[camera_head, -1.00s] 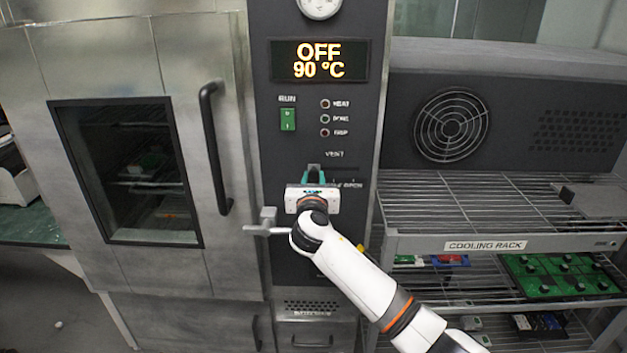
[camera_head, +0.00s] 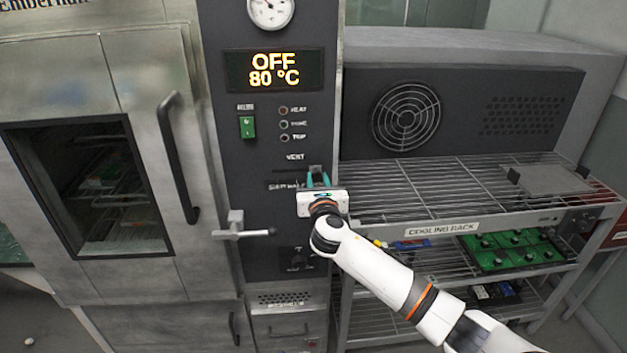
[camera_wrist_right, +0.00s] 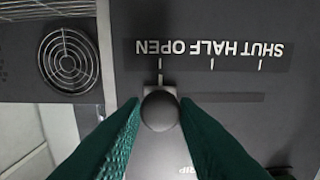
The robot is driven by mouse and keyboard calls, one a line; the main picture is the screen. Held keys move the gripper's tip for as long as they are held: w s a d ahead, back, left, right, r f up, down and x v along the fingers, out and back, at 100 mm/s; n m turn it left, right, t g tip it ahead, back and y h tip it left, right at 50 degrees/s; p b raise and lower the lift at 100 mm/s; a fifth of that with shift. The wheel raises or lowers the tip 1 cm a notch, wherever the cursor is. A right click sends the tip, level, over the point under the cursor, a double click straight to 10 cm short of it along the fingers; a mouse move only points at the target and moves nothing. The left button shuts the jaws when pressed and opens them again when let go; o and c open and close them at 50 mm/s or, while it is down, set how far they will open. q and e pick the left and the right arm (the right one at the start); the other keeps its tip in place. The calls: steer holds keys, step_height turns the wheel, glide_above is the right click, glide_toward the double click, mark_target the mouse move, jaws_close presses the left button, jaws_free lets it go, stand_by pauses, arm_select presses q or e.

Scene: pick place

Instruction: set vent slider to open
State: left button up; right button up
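The vent slider has a dark round knob (camera_wrist_right: 160,110) on a small stem in a horizontal slot (camera_wrist_right: 225,97). In the right wrist view the label strip (camera_wrist_right: 210,52) is upside down and reads SHUT, HALF, OPEN from right to left. The knob lines up with the tick by OPEN. My right gripper (camera_head: 318,178) is at the right end of the slot under the VENT label (camera_head: 295,157). Its green fingers (camera_wrist_right: 160,108) close on both sides of the knob with no clear gap. In the head view the gripper hides the knob. My left gripper is out of view.
The oven door (camera_head: 95,190) is left of the panel. A grey lever (camera_head: 240,230) juts out below the slot, left of my right gripper. The cooling rack (camera_head: 430,190) stands right, with green boards (camera_head: 510,250) on a lower shelf. The display (camera_head: 275,70) reads OFF, 80 °C.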

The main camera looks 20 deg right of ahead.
steer(key=o, duration=0.4)
steer(key=shift+s+d, duration=0.1)
steer(key=shift+d, duration=0.25)
steer(key=shift+a, duration=0.1)
steer(key=shift+s+a, duration=0.15)
steer(key=shift+s, duration=0.05)
steer(key=b+v, duration=0.1)
steer(key=v, duration=1)
steer(key=shift+s+b, duration=0.3)
steer(key=shift+b, duration=0.1)
